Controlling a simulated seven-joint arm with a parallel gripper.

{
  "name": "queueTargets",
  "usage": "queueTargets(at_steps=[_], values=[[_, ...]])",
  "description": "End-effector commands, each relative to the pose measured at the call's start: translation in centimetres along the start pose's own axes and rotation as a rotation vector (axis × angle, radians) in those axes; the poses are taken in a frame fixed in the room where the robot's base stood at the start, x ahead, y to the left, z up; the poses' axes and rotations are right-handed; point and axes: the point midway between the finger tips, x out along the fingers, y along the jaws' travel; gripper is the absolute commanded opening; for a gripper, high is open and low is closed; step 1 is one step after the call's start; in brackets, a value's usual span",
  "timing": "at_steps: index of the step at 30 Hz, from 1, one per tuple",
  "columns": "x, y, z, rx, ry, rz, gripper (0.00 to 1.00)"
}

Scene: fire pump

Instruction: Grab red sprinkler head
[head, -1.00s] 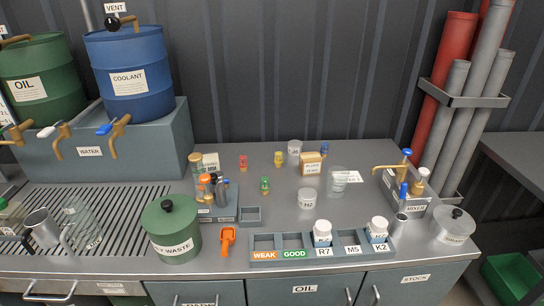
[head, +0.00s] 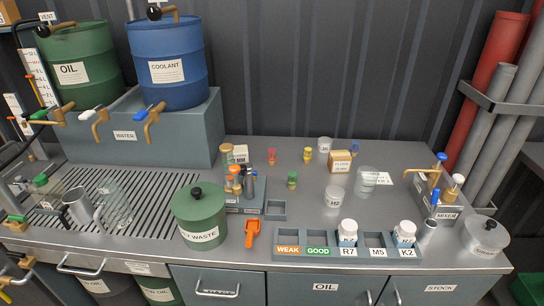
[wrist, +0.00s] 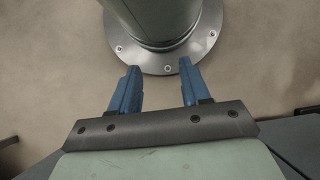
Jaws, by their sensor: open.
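A small red sprinkler head (head: 272,156) stands on the grey metal bench towards the back, left of a similar yellow one (head: 307,154). A green one (head: 292,180) stands nearer the front, and a blue one (head: 354,146) stands at the back right, partly behind a box. My gripper (wrist: 156,90) shows only in the wrist view. Its two blue fingers are apart with nothing between them. Beyond them are the tan floor and a round bolted base plate (wrist: 168,64), so the gripper is away from the sprinkler heads.
A labelled tray (head: 290,251) lines the front, beside a green waste bin (head: 199,215). A tool holder (head: 245,205) stands left. The bench around the red head is fairly clear.

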Motion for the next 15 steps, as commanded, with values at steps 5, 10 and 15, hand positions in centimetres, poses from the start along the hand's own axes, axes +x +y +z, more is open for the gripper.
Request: queueTargets(at_steps=[5, 10, 15], values=[[0.0, 0.0, 0.0, 0.0, 0.0, 0.0, 0.65], [0.0, 0.0, 0.0, 0.0, 0.0, 0.0, 0.68], [-0.02, 0.43, 0.17, 0.009, -0.01, 0.007, 0.68]])
